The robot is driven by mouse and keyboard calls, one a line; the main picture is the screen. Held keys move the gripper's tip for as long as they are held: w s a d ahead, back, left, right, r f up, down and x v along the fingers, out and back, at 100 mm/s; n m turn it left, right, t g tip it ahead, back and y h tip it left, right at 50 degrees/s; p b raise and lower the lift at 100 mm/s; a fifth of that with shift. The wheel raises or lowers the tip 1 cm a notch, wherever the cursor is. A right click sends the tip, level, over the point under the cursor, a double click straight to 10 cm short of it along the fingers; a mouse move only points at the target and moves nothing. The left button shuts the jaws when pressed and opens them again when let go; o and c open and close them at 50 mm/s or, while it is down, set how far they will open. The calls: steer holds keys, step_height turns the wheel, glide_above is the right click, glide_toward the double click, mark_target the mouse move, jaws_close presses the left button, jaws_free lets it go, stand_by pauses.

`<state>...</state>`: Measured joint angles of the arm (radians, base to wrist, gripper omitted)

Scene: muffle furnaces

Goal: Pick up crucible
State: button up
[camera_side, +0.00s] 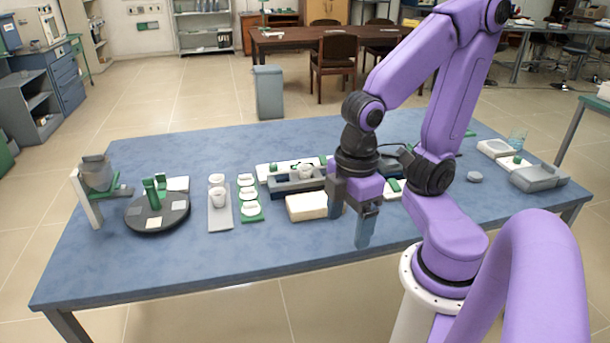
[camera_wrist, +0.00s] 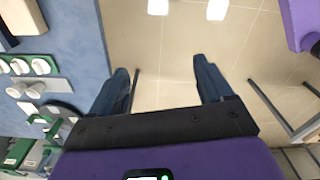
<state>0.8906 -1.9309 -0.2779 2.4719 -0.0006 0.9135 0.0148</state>
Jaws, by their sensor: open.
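Two small white crucibles stand on a grey tray (camera_side: 220,221) left of centre on the blue table: a rear crucible (camera_side: 216,180) and a front crucible (camera_side: 218,198). In the wrist view, white cups (camera_wrist: 35,91) show on a grey tray (camera_wrist: 62,86) at the left edge. My gripper (camera_side: 350,226) is open and empty, pointing down near the table's front edge, well to the right of the tray. In the wrist view, bare floor shows between the fingers (camera_wrist: 159,68).
A green rack (camera_side: 250,215) with white pieces stands right of the tray. A cream block (camera_side: 307,207) sits close left of my gripper. A dark round turntable (camera_side: 157,218) stands at left, and a grey device (camera_side: 295,185) behind the block. The table's front strip (camera_side: 200,265) is clear.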

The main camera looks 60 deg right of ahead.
steer(key=w+d+r+m, duration=0.1)
steer(key=w+d+m, duration=0.1)
steer(key=w+m, duration=0.8)
steer(key=m+h, duration=0.2)
steer(key=m, duration=1)
glide_above(305, 174)
steer(key=d, duration=0.1)
step_height(305, 174, down, 13)
steer(key=shift+t, duration=0.5)
steer(key=shift+w+d+f, duration=0.1)
steer(key=shift+w+f, duration=0.05)
steer(key=shift+f, duration=0.8)
steer(key=shift+w+d+f, duration=0.15)
steer(key=shift+w+f, duration=0.05)
steer(key=shift+f, duration=0.75)
steer(key=shift+w+d+f, duration=0.1)
steer(key=shift+w+f, duration=0.05)
steer(key=shift+f, duration=0.8)
steer(key=shift+c, duration=0.3)
